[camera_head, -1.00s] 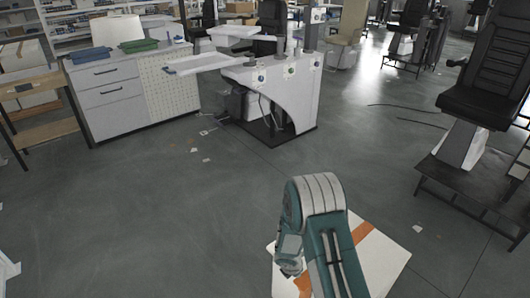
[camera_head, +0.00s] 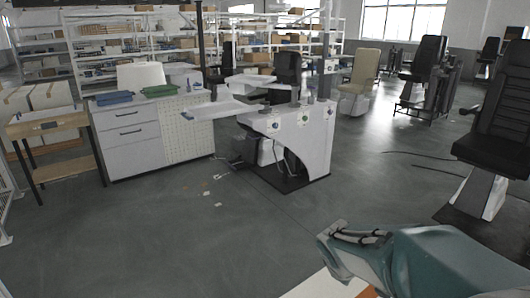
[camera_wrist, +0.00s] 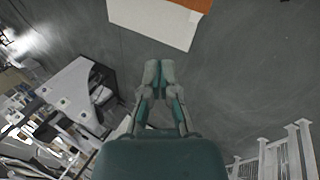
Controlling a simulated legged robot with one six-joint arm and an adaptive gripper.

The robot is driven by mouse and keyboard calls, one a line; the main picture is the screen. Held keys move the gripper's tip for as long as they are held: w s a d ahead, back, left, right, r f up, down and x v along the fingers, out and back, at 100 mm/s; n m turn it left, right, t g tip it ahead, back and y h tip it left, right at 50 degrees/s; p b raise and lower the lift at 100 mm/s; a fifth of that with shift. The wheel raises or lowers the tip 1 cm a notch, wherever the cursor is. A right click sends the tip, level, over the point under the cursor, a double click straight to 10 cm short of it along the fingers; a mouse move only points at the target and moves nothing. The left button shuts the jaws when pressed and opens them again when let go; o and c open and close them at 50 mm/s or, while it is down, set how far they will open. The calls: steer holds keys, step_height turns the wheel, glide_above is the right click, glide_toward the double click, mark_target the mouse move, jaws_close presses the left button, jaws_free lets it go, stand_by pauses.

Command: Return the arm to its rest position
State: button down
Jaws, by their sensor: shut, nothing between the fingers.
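My gripper (camera_wrist: 159,70) shows in the wrist view with its two grey fingertips together and nothing between them. Its teal body fills the bottom middle of that view. In the head view my teal and grey arm (camera_head: 440,262) reaches in from the lower right corner, its grey end pointing left. It floats above the floor and partly covers a white panel with an orange stripe (camera_head: 318,286). That panel also shows at the top of the wrist view (camera_wrist: 150,22), apart from the fingertips.
A white workstation (camera_head: 300,135) stands mid-room, with a grey drawer cabinet (camera_head: 130,138) and a wooden table (camera_head: 50,125) to its left. A black chair (camera_head: 495,130) stands at the right. Shelves line the back. The floor (camera_head: 150,240) at front left is clear.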

steer(key=s+a+r+m+t+y, duration=0.1)
steer(key=s+r+m, duration=0.3)
steer(key=s, duration=0.5)
steer(key=s+a+r+m+y, duration=0.2)
steer(key=s+r+m, duration=0.3)
steer(key=s, duration=0.4)
steer(key=shift+s+a+r+t, duration=0.25)
steer(key=shift+r+t, duration=0.15)
steer(key=shift+r, duration=0.3)
